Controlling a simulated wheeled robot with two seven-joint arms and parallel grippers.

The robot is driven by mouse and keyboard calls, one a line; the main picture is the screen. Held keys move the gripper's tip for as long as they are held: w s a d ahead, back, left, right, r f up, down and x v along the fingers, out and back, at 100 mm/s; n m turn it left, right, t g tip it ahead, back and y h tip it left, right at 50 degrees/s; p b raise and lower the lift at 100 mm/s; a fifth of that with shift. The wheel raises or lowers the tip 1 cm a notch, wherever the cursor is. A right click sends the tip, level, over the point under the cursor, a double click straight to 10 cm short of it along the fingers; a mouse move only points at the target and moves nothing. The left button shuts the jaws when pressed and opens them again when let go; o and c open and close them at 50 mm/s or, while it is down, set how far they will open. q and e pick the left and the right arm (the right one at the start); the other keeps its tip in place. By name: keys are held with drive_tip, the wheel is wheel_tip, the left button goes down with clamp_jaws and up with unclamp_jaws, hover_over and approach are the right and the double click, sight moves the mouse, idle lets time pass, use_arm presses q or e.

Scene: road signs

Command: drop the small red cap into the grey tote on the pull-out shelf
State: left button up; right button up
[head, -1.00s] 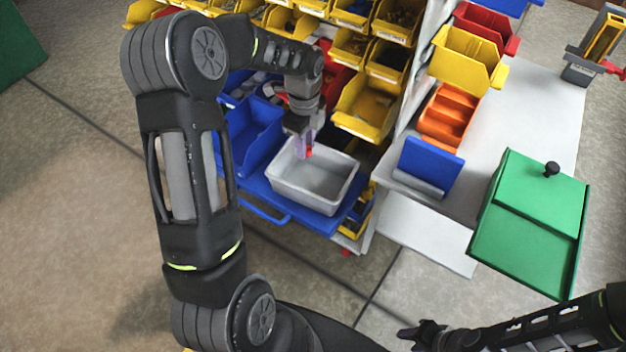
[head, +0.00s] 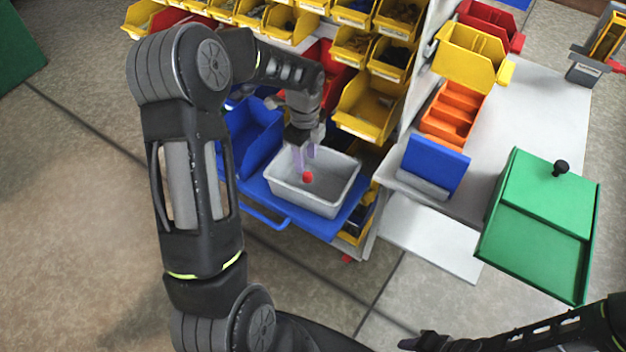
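The small red cap (head: 307,177) shows inside the outline of the grey tote (head: 333,206), below my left fingertips and apart from them. I cannot tell whether it rests on the tote's floor or is still in the air. The tote stands on the blue pull-out shelf (head: 254,190). My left gripper (head: 304,163) is above the tote, pointing down, with its two pale fingers apart and nothing between them. My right gripper (head: 424,342) is at the bottom edge, dark and partly cut off, far from the tote; its fingers are not clear.
Yellow bins (head: 367,110) fill the rack behind the tote. A blue bin (head: 253,140) stands left of it. To the right are an orange bin (head: 453,113), a blue holder (head: 434,165) and a green lidded box (head: 541,220) on the white worktop. The floor in front is clear.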

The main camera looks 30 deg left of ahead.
use_arm(q)
drive_tip(key=shift+o, duration=0.6)
wheel_tip(320, 180, up, 8)
drive_tip(key=shift+f, duration=0.15)
idle(0.8)
